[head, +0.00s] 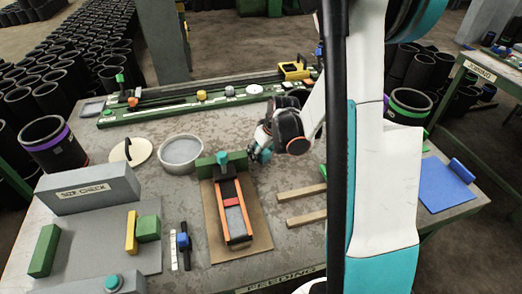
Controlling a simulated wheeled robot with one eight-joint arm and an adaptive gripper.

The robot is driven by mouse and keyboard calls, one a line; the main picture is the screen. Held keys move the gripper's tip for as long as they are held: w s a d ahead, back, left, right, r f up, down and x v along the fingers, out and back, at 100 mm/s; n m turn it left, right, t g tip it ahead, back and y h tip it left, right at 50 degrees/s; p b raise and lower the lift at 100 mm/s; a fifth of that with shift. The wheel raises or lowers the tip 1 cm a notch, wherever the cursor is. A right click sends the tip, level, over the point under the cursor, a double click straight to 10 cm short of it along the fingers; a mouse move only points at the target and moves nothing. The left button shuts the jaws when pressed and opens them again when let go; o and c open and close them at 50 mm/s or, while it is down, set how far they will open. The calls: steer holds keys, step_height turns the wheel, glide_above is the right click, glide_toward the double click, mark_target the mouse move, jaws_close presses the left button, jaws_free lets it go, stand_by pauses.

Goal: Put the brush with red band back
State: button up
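I cannot clearly pick out a brush. A small red band (234,202) shows across the orange-railed fixture on the brown board (258,240), but I cannot tell whether it belongs to a brush. My gripper (262,153) is above the table, just right of the green block (236,162) at the fixture's far end and beside the round grey dish (181,152). Its fingers are small and partly hidden by its own body, so I cannot tell whether they are open or hold anything.
Two wooden strips (300,193) lie right of the board, partly behind my arm. A blue plate (445,186) is at the right, a grey SIZE CHECK block (88,189) at the left. A long green rail (190,100) runs along the back. A black sleeve (54,146) stands at the left.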

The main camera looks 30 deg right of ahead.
steer(key=p+v, duration=0.4)
steer(key=v, duration=0.8)
steer(key=shift+r, duration=0.1)
stand_by(0.8)
